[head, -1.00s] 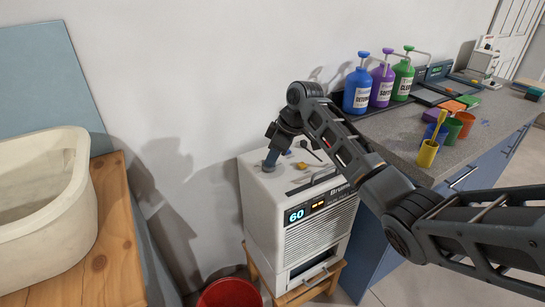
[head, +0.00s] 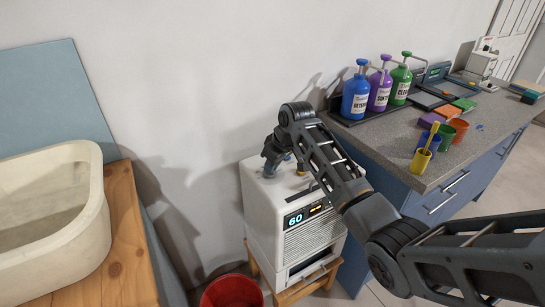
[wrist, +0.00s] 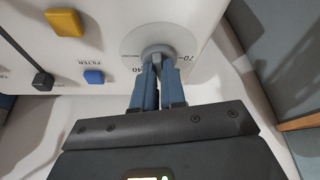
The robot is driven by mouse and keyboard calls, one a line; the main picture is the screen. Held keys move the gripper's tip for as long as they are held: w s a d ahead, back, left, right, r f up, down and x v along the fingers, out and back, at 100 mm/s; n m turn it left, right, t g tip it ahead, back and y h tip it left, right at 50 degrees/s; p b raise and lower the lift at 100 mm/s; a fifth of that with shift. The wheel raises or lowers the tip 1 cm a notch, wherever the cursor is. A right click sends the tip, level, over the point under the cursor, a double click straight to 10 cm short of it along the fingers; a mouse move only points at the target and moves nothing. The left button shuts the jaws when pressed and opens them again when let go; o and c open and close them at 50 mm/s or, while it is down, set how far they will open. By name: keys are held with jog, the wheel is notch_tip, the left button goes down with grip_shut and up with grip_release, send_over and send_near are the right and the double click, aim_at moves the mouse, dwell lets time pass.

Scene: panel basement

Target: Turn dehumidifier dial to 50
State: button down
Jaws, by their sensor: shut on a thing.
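The white dehumidifier (head: 258,205) stands against the wall, and its front display (head: 295,220) reads 60. In the wrist view its round grey dial (wrist: 158,34) is on the panel, with 40 and 70 printed near it; the other marks are hidden or too small to read. My gripper (wrist: 159,66) is shut on the dial's raised grip, one blue finger on each side. In the head view my gripper (head: 273,166) is over the top left of the dehumidifier and hides the dial.
A yellow button (wrist: 64,22), a blue button (wrist: 94,77) labelled FILTER and a dark slider (wrist: 43,80) share the panel. The dehumidifier stands on a wooden stool (head: 288,296). A red bucket (head: 232,291) is on the floor. A counter (head: 400,140) with bottles and cups stands right.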

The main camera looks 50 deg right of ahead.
jog(key=shift+a+m+h+p, duration=0.2)
jog(key=shift+m+h+p, duration=0.3)
jog(key=shift+m+p, duration=0.8)
jog(key=shift+f+m, duration=0.1)
jog(key=shift+m, duration=0.3)
jog(key=c, duration=1.2)
grip_release()
jog(key=v, duration=0.7)
jog(key=shift+r+b, duration=0.35)
jog(key=shift+r, duration=0.1)
jog(key=shift+s, duration=0.1)
